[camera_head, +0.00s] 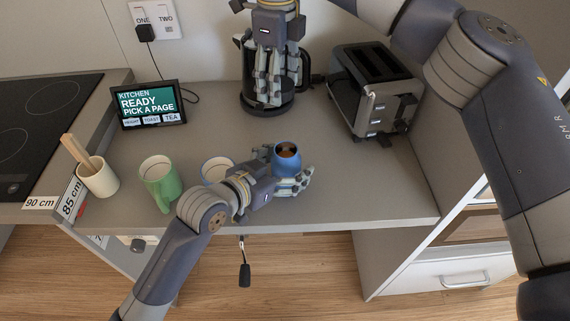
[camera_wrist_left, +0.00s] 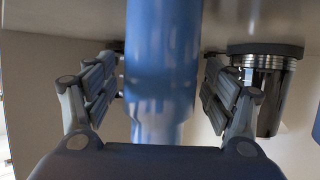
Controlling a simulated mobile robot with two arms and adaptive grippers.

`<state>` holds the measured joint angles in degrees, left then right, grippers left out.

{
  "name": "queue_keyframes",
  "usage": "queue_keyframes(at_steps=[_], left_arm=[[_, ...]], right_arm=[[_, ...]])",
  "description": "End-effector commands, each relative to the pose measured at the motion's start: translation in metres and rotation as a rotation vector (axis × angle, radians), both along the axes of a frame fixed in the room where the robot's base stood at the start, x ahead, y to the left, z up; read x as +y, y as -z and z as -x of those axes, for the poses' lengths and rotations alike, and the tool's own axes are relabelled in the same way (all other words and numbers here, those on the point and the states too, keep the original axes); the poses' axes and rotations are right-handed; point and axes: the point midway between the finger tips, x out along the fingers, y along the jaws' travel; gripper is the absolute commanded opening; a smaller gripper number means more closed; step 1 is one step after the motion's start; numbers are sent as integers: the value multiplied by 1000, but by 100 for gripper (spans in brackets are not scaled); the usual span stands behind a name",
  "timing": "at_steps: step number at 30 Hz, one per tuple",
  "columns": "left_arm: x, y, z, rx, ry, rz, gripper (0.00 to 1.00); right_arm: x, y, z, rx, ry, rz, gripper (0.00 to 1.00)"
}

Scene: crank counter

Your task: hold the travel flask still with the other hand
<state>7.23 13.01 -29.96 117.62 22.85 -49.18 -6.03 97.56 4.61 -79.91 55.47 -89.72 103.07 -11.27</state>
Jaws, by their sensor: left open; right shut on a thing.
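The travel flask (camera_head: 287,160) is blue and stands upright near the counter's front edge, open at the top with something brown inside. In the left wrist view the flask (camera_wrist_left: 162,65) fills the middle, between my fingers. My left gripper (camera_head: 289,170) is open around the flask, with one finger on each side; in the left wrist view gaps show beside it. My right gripper (camera_head: 274,88) points down at the black kettle (camera_head: 248,97) at the back and is shut on it; its fingers hide the exact grip. The kettle base also shows in the left wrist view (camera_wrist_left: 265,48).
A toaster (camera_head: 374,92) stands right of the kettle. A blue-rimmed cup (camera_head: 215,168) is close behind my left wrist. A green mug (camera_head: 160,180), a cream cup with sticks (camera_head: 98,178) and a screen (camera_head: 150,106) are left. A crank (camera_head: 244,273) hangs below the front edge.

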Motion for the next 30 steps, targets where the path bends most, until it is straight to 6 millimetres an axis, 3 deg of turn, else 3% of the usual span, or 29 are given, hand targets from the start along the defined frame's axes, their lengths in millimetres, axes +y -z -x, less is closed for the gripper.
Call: queue_keyframes(at_steps=[8,21,30], left_arm=[[15,-8,15,0,-1,-2,77],[65,-39,72,0,0,-3,77],[74,-46,83,1,1,1,77]], right_arm=[[0,0,0,0,0,0,23],[0,0,0,0,0,0,23],[0,0,0,0,0,0,23]])
